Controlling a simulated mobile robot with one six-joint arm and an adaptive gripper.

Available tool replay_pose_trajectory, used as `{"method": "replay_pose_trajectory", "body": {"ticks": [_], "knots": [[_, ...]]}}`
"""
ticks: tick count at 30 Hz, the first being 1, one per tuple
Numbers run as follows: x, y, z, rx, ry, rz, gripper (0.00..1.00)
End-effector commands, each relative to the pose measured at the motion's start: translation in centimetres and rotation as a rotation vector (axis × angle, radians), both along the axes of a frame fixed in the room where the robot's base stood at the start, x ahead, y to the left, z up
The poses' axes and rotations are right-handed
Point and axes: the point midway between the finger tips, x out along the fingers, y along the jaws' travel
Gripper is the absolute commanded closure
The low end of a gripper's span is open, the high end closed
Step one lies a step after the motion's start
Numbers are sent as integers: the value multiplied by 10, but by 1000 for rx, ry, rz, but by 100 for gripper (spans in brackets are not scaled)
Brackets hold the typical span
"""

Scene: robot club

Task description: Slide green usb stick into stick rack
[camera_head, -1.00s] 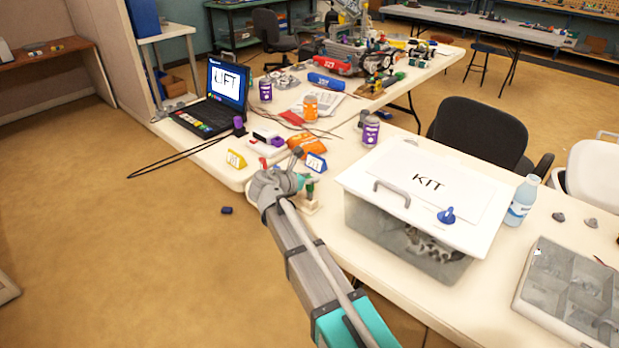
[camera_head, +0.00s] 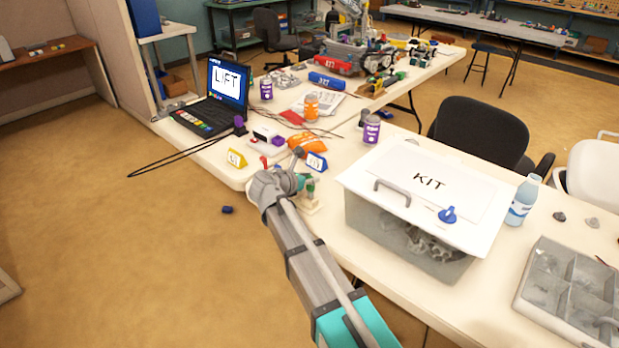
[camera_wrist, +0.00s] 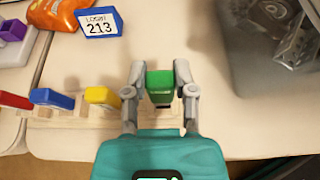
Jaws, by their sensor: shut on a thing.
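My gripper (camera_wrist: 160,90) is shut on the green usb stick (camera_wrist: 160,79), with one grey finger on each side of it. The green cap faces the wrist camera, and a darker part shows below it. The pale wooden stick rack (camera_wrist: 70,120) lies under and left of the gripper. It holds a red stick (camera_wrist: 14,100), a blue stick (camera_wrist: 52,97) and a yellow stick (camera_wrist: 102,95) in a row. Whether the green stick's lower end touches the rack is hidden. In the head view my gripper (camera_head: 298,182) is at the table's near edge, partly covering the rack (camera_head: 311,207).
A label stand reading 213 (camera_wrist: 99,22) and an orange bag (camera_wrist: 60,12) lie behind the rack. A clear KIT box (camera_head: 405,235) stands close on the right. A white device (camera_head: 265,148) and a yellow label stand (camera_head: 236,158) are to the left.

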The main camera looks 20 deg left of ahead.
Motion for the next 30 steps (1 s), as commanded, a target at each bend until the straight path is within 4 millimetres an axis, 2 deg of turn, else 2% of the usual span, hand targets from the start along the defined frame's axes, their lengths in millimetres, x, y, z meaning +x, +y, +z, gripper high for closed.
{"method": "replay_pose_trajectory", "body": {"ticks": [30], "knots": [[1, -1, -8, 0, 0, -1, 100]]}}
